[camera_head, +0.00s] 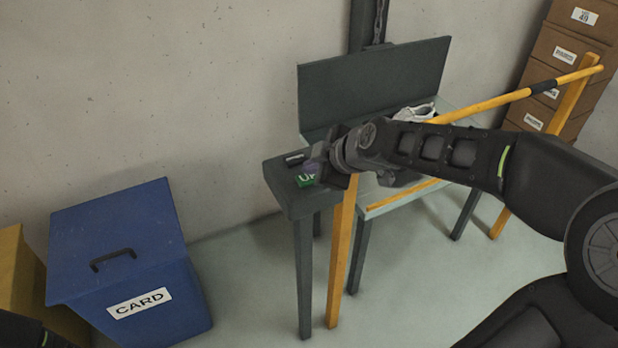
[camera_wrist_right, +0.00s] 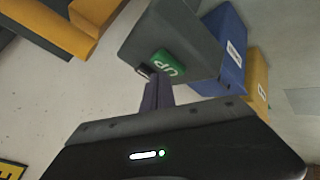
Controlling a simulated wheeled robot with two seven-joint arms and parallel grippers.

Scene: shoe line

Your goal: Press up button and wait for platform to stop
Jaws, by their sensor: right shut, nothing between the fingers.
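The green UP button (camera_head: 306,180) sits on the small grey control stand at the near left end of the platform; it also shows in the right wrist view (camera_wrist_right: 167,64). A dark second button (camera_head: 294,158) lies just behind it. My right gripper (camera_head: 312,166) is shut and empty, its fingertips right at the buttons, close beside the UP label. I cannot tell whether the tips touch the green button. The grey platform (camera_head: 378,208) with a tall back panel (camera_head: 375,90) holds a white shoe (camera_head: 414,112), partly hidden by my right arm. My left gripper is not in view.
A yellow barrier rail (camera_head: 490,103) on yellow posts runs along the platform's front. A blue CARD bin (camera_head: 120,255) and a yellow bin (camera_head: 22,280) stand at the left. Brown labelled boxes (camera_head: 565,50) are stacked at the back right. The floor between bin and stand is clear.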

